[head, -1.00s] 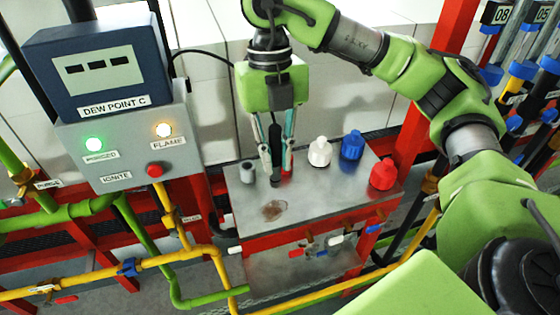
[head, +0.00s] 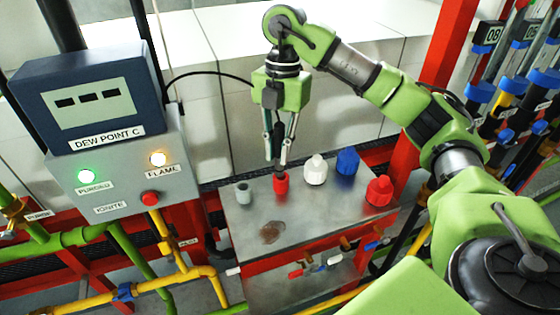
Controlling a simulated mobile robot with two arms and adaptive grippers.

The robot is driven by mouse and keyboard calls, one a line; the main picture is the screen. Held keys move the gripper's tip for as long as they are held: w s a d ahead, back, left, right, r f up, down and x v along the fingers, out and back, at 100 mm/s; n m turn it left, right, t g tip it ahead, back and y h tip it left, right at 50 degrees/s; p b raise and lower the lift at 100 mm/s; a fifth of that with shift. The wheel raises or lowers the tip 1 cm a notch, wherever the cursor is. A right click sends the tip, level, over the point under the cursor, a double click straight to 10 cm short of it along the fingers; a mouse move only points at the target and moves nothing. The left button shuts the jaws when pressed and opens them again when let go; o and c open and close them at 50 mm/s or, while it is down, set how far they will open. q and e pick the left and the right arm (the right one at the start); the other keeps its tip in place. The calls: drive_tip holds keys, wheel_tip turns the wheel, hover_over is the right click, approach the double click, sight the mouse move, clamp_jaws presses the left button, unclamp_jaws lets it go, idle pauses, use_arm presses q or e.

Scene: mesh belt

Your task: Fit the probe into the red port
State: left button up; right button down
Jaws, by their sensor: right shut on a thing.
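The red port (head: 281,184) stands on the grey metal bench top, between the grey port and the white cap. My right gripper (head: 280,160) is upright above it, its fingers shut on the dark probe (head: 280,157). The probe points down, and its lower end meets the top of the red port in the picture. I cannot tell whether the end is inside the port or just above it. A black cable (head: 210,75) runs from the blue display box towards the gripper. My left gripper is not in view.
The bench top (head: 325,215) also bears a grey port (head: 242,193), a white cap (head: 315,170), a blue cap (head: 347,161) and a red cap (head: 379,190). The dew point box (head: 92,100) stands at left.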

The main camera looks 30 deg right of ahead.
drive_tip(key=w+f+p, duration=0.1)
drive_tip(key=f, duration=0.1)
drive_tip(key=w+d+f+p, duration=0.1)
drive_tip(key=f, duration=0.2)
drive_tip(key=w+d+f+p, duration=0.1)
drive_tip(key=f, duration=0.1)
drive_tip(key=shift+d+f+p, duration=0.25)
drive_tip(key=shift+f+p, duration=0.05)
drive_tip(key=shift+f, duration=0.15)
drive_tip(key=shift+f, duration=0.1)
drive_tip(key=c, duration=2)
unclamp_jaws()
